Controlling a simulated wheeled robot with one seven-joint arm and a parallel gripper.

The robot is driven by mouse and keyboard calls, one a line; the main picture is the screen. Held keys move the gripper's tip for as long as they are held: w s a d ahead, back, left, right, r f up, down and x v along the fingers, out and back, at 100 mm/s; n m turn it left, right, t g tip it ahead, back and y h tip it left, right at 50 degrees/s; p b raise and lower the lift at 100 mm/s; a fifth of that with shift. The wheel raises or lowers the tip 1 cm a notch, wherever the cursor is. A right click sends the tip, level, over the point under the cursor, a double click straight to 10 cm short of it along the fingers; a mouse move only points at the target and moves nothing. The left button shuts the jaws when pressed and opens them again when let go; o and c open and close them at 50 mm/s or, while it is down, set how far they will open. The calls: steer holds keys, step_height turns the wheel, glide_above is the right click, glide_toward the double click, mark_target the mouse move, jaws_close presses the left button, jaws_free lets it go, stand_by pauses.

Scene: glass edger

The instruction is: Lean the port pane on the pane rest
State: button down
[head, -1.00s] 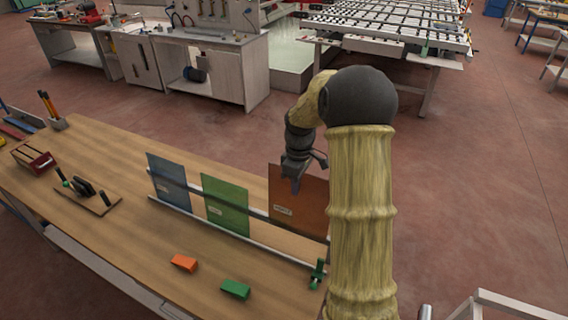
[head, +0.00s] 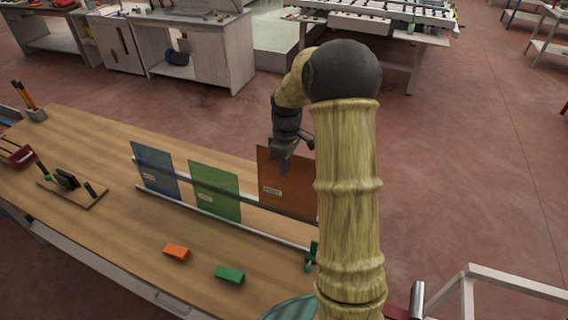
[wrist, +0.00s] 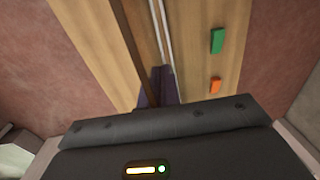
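A reddish-brown pane (head: 272,207) with a small pale label stands at the right end of the slatted rest (head: 222,228) on the bench. A blue pane (head: 157,180) and a green pane (head: 214,200) lean along the same rest to its left. The labels are too small to read, so I cannot tell which is named port. My gripper (head: 284,168) is at the top edge of the reddish-brown pane. In the wrist view its dark fingers (wrist: 160,86) look close together on the pane's brown edge (wrist: 141,40). My arm hides the pane's right side.
An orange block (head: 177,252) and a green block (head: 230,274) lie in front of the rest. A green clamp-like piece (head: 312,257) is at its right end. A small board with dark upright parts (head: 72,190) is at left. Bare bench lies between.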

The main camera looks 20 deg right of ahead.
mark_target(283, 205)
steer(key=shift+a+f+b, duration=0.15)
steer(key=shift+f+b, duration=0.25)
steer(key=shift+f, duration=0.3)
steer(key=shift+a+f+b, duration=0.15)
steer(key=shift+f+b, duration=0.2)
steer(key=shift+f, duration=0.3)
steer(key=shift+s+f+b, duration=0.2)
steer(key=shift+f+b, duration=0.1)
steer(key=shift+f, duration=0.15)
steer(key=shift+s+a+f+b, duration=0.1)
steer(key=shift+f+b, duration=1.55)
steer(key=shift+f, duration=1.1)
steer(key=shift+s+a+f+b, duration=0.1)
steer(key=shift+f+b, duration=1.55)
steer(key=shift+f, duration=1.65)
steer(key=c, duration=1.5)
jaws_free()
steer(key=shift+c, duration=0.2)
steer(key=shift+b, duration=0.3)
steer(key=r, duration=0.5)
steer(key=r+b, duration=0.1)
steer(key=r, duration=0.5)
steer(key=r+b, duration=0.1)
steer(key=r, duration=0.5)
steer(key=shift+w+d+r, duration=0.2)
steer(key=shift+w+d, duration=0.2)
